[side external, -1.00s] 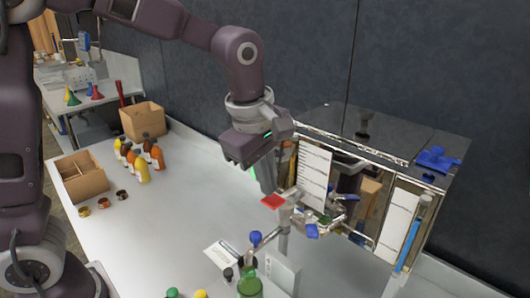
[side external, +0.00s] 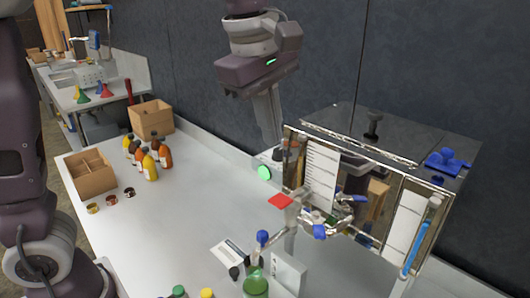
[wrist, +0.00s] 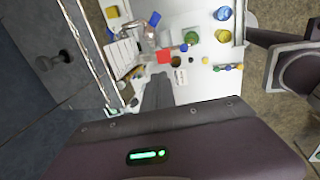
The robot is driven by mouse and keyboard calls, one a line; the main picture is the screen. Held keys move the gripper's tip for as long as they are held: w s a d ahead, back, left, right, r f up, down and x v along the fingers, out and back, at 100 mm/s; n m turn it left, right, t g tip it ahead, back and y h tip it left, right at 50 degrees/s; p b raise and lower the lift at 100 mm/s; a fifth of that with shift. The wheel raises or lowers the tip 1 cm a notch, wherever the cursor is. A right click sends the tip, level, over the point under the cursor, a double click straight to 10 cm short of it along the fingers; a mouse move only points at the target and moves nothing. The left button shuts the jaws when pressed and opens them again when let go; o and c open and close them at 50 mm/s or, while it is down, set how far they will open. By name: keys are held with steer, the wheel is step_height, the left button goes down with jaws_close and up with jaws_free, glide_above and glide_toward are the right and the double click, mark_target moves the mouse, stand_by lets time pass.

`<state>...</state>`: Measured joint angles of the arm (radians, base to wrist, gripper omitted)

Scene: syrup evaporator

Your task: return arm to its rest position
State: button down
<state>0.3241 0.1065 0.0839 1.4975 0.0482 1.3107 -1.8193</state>
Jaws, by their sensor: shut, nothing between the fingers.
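My gripper (side external: 268,115) is raised in the upper middle of the side external view, beside and above the left end of the shiny metal evaporator (side external: 330,165). Its fingers point down, shut and empty. In the wrist view the gripper (wrist: 160,85) shows from above as a grey finger pair over the table. The evaporator stands at the right with clear tubes, blue clips and a red handle (side external: 281,201) at its front.
Several bottles (side external: 150,165) and two cardboard boxes (side external: 91,173), (side external: 151,117) stand on the left of the white table (side external: 190,220). A green bottle (side external: 255,284) and white cards (side external: 229,250) are at the front. The dark wall is behind my gripper. The table's middle is clear.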

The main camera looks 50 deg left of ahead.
steer(key=s+a+f+m+t, duration=0.1)
steer(key=s+a+f+m, duration=0.2)
steer(key=s+m, duration=0.6)
steer(key=s+a+f+m+t, duration=0.2)
steer(key=s+a+f+m, duration=0.2)
steer(key=s+m, duration=0.5)
steer(key=shift+s+a+f, duration=0.25)
steer(key=shift+s+f, duration=0.2)
steer(key=shift+s, duration=0.25)
